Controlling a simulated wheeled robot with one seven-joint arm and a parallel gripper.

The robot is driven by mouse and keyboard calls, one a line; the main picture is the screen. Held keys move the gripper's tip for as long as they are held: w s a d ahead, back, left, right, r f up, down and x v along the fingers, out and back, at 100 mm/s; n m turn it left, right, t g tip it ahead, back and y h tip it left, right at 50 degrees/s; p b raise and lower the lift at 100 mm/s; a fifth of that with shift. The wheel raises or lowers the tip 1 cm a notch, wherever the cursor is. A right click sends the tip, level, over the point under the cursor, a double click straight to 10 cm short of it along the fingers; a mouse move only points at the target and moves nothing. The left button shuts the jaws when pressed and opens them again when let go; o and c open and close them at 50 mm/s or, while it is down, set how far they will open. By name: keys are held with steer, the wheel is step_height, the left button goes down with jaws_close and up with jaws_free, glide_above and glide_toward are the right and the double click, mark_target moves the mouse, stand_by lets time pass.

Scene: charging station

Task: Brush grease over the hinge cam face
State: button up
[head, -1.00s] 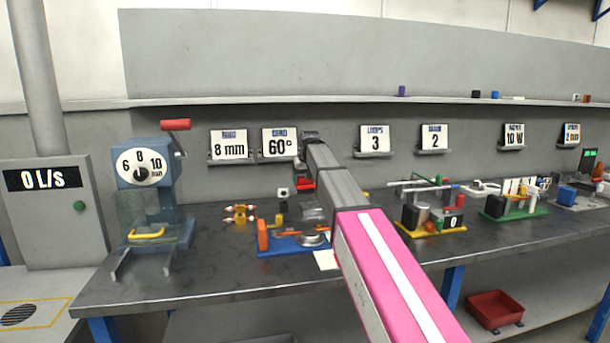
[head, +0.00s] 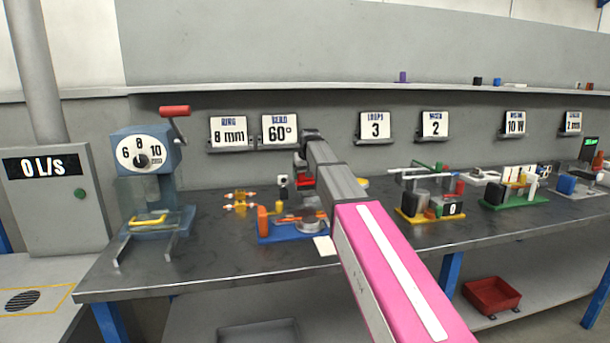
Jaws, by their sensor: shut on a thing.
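My gripper (head: 304,196) is at the far end of my arm, pointing down over the back of a blue-based fixture (head: 268,238) on the bench. It is small in the head view and partly hidden by my forearm. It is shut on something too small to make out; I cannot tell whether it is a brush. The fixture carries an upright orange block (head: 262,220), a thin orange bar (head: 300,218) and a round silver part (head: 313,225). I cannot make out a hinge cam face or any grease. I cannot tell whether the held thing touches the fixture.
A blue-grey press (head: 146,165) stands left, with a small orange-yellow part (head: 240,200) between it and the fixture. A white card (head: 325,246) lies at the fixture's front right. Yellow-based (head: 408,215) and green-based (head: 500,205) fixtures stand right. The bench front left is clear.

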steer(key=shift+f, duration=1)
stand_by(0.3)
